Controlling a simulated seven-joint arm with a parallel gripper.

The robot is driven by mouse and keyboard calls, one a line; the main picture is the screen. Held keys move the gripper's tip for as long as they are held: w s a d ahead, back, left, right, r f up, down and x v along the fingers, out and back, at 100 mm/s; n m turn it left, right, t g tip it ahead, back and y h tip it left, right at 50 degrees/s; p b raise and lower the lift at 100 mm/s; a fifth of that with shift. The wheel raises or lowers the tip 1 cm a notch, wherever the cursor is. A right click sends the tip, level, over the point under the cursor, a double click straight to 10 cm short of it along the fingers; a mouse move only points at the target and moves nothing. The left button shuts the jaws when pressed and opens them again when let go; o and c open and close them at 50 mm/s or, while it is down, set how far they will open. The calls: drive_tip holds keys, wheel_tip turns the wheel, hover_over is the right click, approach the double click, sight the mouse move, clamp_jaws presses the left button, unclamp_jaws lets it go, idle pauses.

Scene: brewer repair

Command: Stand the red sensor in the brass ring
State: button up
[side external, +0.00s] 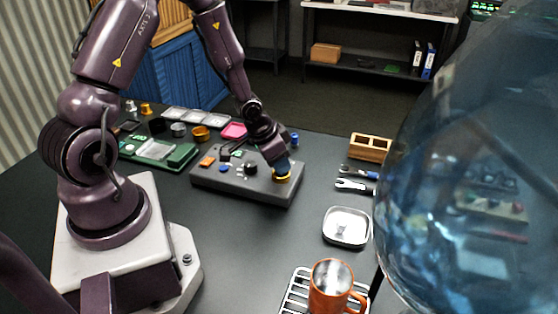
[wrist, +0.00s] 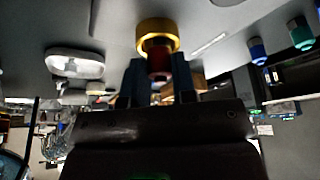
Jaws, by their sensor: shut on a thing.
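The brass ring (side external: 282,177) is at the right end of the grey control box (side external: 232,182) in the side view. My gripper (side external: 283,166) points down directly over it. In the wrist view, the brass ring (wrist: 157,33) is just beyond my fingertips (wrist: 158,72). The red sensor (wrist: 158,58) is between the two fingers, which are shut on it. Its far end meets the ring's opening; I cannot tell how deep it sits. In the side view the sensor is hidden by the fingers and the ring.
A green circuit board (side external: 158,152) and several small parts lie left of the box. A wooden holder (side external: 370,147), pliers (side external: 355,186) and a metal tray (side external: 346,227) lie to the right. An orange mug (side external: 331,287) stands on a rack in front. A large blue glass vessel (side external: 470,170) blocks the right side.

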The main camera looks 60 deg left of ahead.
drive_tip(key=shift+f, duration=0.2)
drive_tip(key=o, duration=1.4)
drive_tip(key=shift+r, duration=4.15)
